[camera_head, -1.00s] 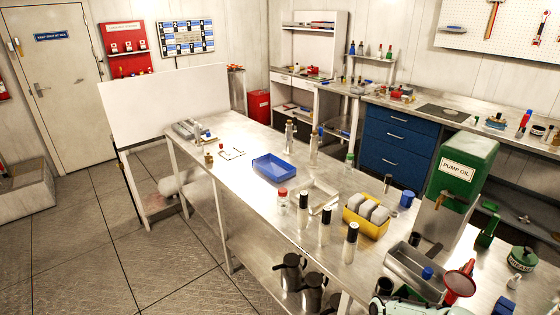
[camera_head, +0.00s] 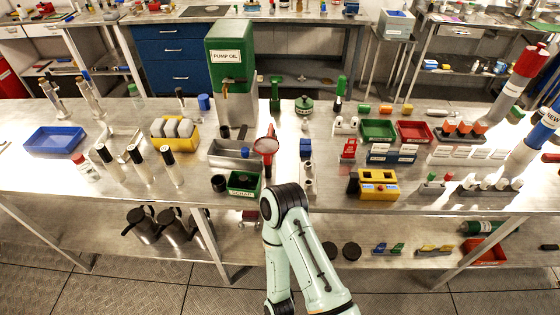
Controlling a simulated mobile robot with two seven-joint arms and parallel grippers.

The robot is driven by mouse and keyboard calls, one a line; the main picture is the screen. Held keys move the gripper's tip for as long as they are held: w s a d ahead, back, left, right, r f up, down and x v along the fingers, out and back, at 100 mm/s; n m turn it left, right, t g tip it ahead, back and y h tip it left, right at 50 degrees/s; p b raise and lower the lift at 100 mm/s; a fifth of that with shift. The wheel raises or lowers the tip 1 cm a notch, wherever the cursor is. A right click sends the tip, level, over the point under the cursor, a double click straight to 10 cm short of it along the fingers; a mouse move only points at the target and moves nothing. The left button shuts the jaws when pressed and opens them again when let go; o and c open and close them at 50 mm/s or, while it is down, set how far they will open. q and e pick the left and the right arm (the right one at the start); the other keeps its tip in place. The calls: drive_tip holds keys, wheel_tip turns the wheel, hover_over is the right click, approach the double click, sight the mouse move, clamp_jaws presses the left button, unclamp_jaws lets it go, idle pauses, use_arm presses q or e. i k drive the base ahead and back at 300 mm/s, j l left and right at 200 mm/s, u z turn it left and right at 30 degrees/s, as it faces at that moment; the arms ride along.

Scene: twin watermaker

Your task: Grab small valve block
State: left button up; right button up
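I cannot say for sure which thing is the small valve block. A small grey metal fitting (camera_head: 309,181) stands near the front edge of the steel bench, right of the red funnel (camera_head: 266,145). A small blue-topped part (camera_head: 306,148) sits just behind it. Both are too small to make out well. One of my pale green arms rises at the bottom middle, its dark joint in front of the bench edge, left of the fitting. Neither of my grippers shows.
The steel bench (camera_head: 330,203) is crowded. A green pump oil tank (camera_head: 230,55), a green scrap bin (camera_head: 243,184), a yellow box (camera_head: 377,185), and green (camera_head: 378,130) and red (camera_head: 414,131) trays stand on it. A blue tray (camera_head: 54,141) is at left. A lower shelf holds dark jugs (camera_head: 143,224).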

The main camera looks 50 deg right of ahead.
sight(307, 181)
drive_tip(key=z, duration=1.95)
drive_tip(key=l+u, duration=0.5)
